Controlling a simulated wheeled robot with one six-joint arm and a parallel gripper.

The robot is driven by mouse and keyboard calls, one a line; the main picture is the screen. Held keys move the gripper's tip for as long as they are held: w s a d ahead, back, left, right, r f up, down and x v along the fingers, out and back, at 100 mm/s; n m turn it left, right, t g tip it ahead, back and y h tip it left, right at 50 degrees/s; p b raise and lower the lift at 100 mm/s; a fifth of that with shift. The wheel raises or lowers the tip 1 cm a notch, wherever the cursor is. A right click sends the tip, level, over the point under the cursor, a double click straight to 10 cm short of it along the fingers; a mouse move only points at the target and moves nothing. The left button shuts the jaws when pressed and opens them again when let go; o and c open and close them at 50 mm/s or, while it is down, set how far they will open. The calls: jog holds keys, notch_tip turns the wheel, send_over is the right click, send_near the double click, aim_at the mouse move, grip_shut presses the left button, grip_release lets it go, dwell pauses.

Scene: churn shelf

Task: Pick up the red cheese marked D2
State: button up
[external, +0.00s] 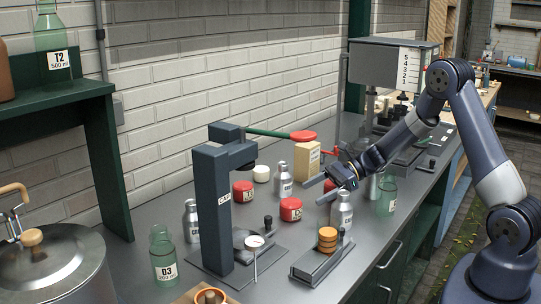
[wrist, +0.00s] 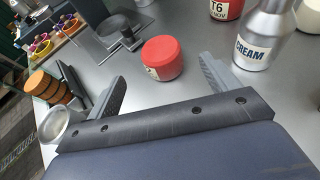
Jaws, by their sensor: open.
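A round red cheese (wrist: 162,56) sits on the grey counter, ahead of and between my fingertips in the wrist view. Its pale label is turned partly away and I cannot read it. It appears to be the middle red cheese (external: 290,209) in the external view. Another red cheese (wrist: 226,7) reads T6, and it seems to be the one further left (external: 243,191). A third red cheese (external: 331,185) is partly hidden behind my gripper. I cannot read D2 on any of them. My gripper (external: 321,189) is open and empty above the counter; its fingers also show in the wrist view (wrist: 162,71).
A silver CREAM bottle (wrist: 264,35) stands close to the right finger. Another silver bottle (external: 341,214) and an orange stack (external: 327,240) on a block stand at the front. A dark press (external: 213,205) stands at the left. Bare counter surrounds the middle cheese.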

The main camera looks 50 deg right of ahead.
aim_at(297, 201)
jog(key=p+x, duration=0.1)
jog(key=x, duration=0.8)
jog(key=shift+c, duration=0.3)
jog(key=c, duration=1.1)
